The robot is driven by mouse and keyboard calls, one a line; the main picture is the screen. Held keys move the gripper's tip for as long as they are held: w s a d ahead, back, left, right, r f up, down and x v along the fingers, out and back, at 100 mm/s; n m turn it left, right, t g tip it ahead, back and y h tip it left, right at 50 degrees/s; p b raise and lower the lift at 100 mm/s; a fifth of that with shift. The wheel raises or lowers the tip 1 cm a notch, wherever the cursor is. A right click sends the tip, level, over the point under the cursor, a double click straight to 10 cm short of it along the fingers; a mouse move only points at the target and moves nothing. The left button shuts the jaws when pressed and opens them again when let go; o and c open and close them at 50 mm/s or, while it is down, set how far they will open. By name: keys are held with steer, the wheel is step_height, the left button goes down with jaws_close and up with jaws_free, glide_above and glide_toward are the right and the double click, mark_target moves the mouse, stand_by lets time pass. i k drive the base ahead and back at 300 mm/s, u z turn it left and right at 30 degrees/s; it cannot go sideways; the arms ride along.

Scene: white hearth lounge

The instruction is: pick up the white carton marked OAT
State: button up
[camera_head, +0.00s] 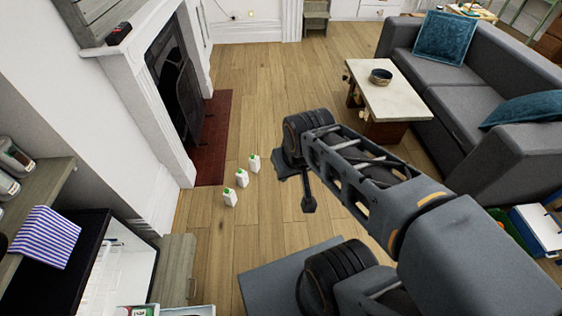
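Three small white cartons with green caps stand upright on the wood floor in the head view: a near one (230,198), a middle one (243,178) and a far one (254,163). Their labels are too small to read, so I cannot tell which is marked OAT. My gripper (298,190) hangs at the end of my arm, to the right of the cartons and apart from them. It is seen from above and partly hidden by my wrist, so I cannot tell whether it is open or shut. I see nothing held in it.
A white fireplace (150,110) with a red hearth (213,135) stands at the left. A low table (400,100) with a dark bowl (381,76) and a grey sofa (465,90) are at the right. Shelves (40,180) line the near left. The floor around the cartons is clear.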

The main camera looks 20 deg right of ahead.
mark_target(254, 160)
steer(key=z, duration=0.6)
steer(key=i, duration=2.3)
steer(key=u, duration=3.05)
